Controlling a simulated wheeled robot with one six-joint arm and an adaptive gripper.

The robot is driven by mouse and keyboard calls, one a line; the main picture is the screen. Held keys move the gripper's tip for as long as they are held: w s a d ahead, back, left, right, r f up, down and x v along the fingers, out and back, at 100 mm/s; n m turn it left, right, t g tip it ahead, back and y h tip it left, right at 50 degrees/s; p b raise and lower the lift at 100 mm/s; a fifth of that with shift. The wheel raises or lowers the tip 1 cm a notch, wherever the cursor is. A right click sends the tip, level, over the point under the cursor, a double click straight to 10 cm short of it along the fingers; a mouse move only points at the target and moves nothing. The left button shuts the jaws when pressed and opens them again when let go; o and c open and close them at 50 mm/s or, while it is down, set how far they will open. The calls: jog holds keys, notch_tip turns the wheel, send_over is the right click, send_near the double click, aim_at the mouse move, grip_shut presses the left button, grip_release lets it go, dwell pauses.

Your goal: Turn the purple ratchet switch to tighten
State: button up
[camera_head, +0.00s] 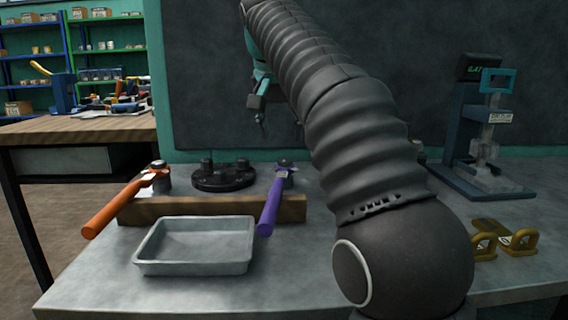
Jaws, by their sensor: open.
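An orange ratchet (118,206) lies in a like way at the left end of the block. My gripper (259,118) is open and empty, up in front of the dark board, above and behind the purple ratchet's head and well apart from it. Part of the gripper is hidden behind my arm.
A grey metal tray (197,269) sits in front of the wooden block (215,207). A black round flange (222,176) stands between the ratchets. A blue test stand (470,150) and yellow brackets (504,238) are at the right. My arm covers the bench's middle right.

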aim_at(285, 160)
jog(key=b+x, duration=0.2)
jog(key=x, duration=0.4)
jog(key=shift+w+f, duration=0.1)
grip_shut()
